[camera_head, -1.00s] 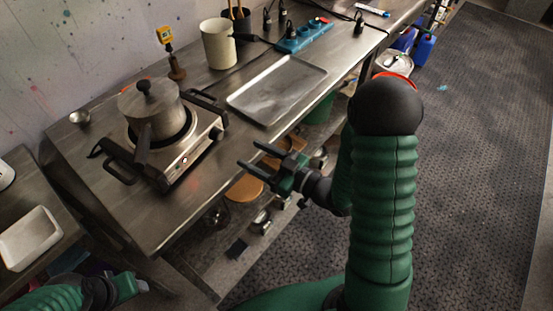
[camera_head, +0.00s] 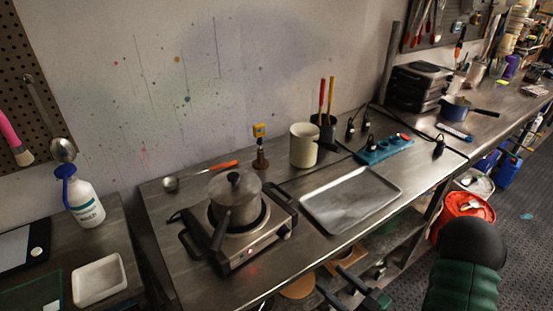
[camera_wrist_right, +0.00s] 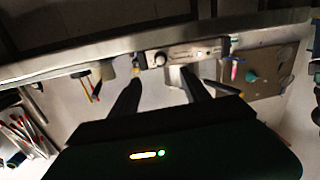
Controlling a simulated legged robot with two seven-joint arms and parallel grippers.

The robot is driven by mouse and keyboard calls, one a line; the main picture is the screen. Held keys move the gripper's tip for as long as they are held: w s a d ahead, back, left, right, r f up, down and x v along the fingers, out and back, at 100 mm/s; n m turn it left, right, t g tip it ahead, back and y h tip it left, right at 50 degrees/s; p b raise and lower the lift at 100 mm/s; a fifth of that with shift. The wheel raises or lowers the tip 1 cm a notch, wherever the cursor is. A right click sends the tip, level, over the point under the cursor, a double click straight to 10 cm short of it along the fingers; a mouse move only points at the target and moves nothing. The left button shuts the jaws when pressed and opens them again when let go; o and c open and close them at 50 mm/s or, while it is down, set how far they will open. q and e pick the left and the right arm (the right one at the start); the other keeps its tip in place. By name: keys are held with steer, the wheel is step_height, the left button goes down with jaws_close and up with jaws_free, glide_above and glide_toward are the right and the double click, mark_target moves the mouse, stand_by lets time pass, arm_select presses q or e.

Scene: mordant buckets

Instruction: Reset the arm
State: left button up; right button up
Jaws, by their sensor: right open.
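My right gripper (camera_head: 328,279) shows at the bottom edge of the head view, in front of the steel bench (camera_head: 345,240) and near its front edge. Its two fingers are apart with nothing between them. In the right wrist view the fingers (camera_wrist_right: 160,76) also stand apart and empty, with a bench edge beyond them. The green sleeve and dark joint of my right arm (camera_head: 465,265) fill the lower right of the head view. My left gripper is not in view.
On the bench are a hot plate (camera_head: 274,242) with a lidded pot (camera_head: 236,198), a metal tray (camera_head: 350,204), a cream container (camera_head: 303,146) and a blue power strip (camera_head: 384,150). A red bucket (camera_head: 465,208) stands on the floor at the right.

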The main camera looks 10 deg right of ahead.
steer(key=w+d+f+g+h+p, duration=0.2)
steer(key=w+f+g+h, duration=0.1)
steer(key=w+g+h, duration=0.25)
steer(key=s+a+r+m+g+h, duration=0.1)
steer(key=s+a+r+m+g, duration=0.1)
steer(key=s, duration=0.4)
steer(key=s+a+r+m+g+h+p, duration=0.1)
steer(key=s+a+r+m+g, duration=0.1)
steer(key=s+a+m+g, duration=0.1)
steer(key=s+a+g, duration=0.1)
steer(key=s+g, duration=0.1)
steer(key=s, duration=0.1)
steer(key=shift+s+a+m+g, duration=0.2)
steer(key=shift+m+g, duration=0.15)
steer(key=shift+m, duration=0.05)
